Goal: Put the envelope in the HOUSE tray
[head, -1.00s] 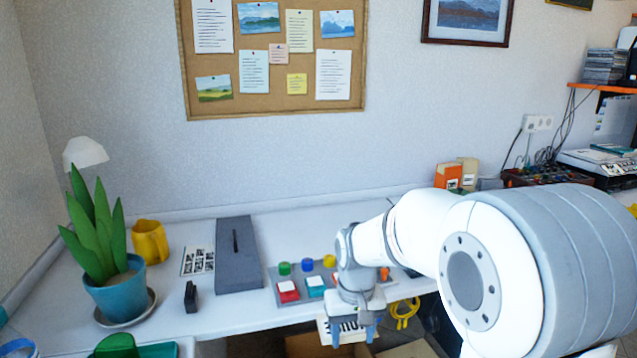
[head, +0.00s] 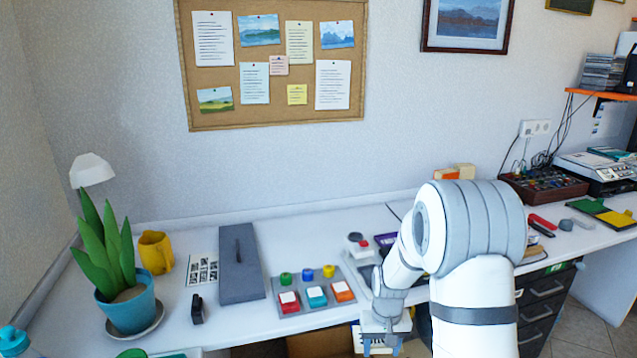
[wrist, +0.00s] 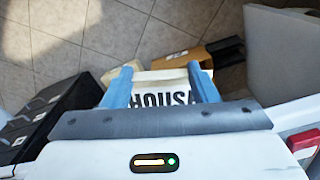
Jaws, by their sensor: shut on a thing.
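My gripper (head: 385,338) hangs low in front of the desk's front edge in the head view. The envelope sits between the two blue fingers of my gripper (wrist: 160,82). Part of the envelope (head: 368,343) also shows below my gripper in the head view. I cannot make out a tray labelled HOUSE in either view.
A grey panel with coloured buttons (head: 313,297) lies behind my gripper. A long grey box (head: 241,265) and a potted plant (head: 128,305) stand to the left. Black drawers (head: 545,305) are at right. Cardboard boxes lie on the tiled floor (wrist: 60,35).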

